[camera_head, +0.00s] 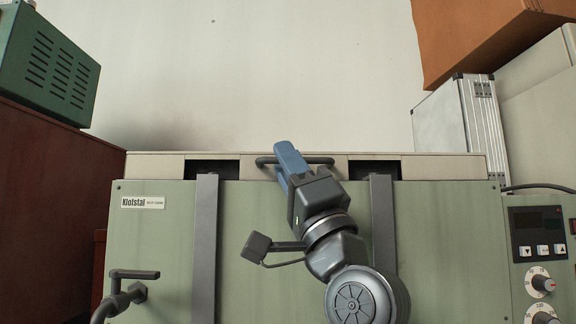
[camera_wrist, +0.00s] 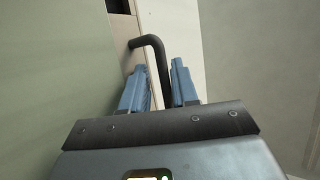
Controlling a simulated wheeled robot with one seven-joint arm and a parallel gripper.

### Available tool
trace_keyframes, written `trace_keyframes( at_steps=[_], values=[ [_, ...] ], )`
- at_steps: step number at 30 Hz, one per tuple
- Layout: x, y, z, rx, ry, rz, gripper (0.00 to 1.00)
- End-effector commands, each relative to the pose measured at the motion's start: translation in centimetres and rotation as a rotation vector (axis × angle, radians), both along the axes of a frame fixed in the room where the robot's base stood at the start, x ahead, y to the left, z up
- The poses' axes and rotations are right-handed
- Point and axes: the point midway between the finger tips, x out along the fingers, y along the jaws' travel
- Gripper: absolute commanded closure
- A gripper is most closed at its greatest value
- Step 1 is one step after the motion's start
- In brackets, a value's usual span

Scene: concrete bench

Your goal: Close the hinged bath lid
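The bath has a green front panel (camera_head: 290,250) with two grey vertical straps. Along its upper edge runs a pale beige strip (camera_head: 440,166), apparently the lid's edge, with a dark bar handle (camera_head: 266,161) near its middle. How far the lid stands open is unclear. My gripper (camera_head: 287,158) reaches up to the handle, its blue fingers overlapping the bar. In the wrist view the bent handle (camera_wrist: 152,43) runs down between the two fingers (camera_wrist: 160,82), one on each side. Whether they press on the bar is too close to tell.
A tap (camera_head: 130,290) sticks out at lower left. A control box (camera_head: 541,245) with dials stands at right. A silver case (camera_head: 455,120) and orange box (camera_head: 490,35) are at upper right, a green vented box (camera_head: 45,70) at upper left. The wall behind is bare.

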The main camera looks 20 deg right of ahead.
Motion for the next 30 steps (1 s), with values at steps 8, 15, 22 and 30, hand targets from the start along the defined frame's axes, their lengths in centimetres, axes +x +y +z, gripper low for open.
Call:
trace_keyframes(
  at_steps=[8, 15, 22, 30],
  values=[
    [-0.8, -0.5, -1.5, -0.002, 0.007, -0.004, 0.63],
    [-3.2, -1.2, -4.3, 0.000, 0.004, -0.002, 0.63],
    [-4.6, -1.5, -5.9, -0.001, 0.001, -0.001, 0.63],
    [-4.8, -1.6, -6.0, 0.000, 0.000, 0.000, 0.63]
  ],
)
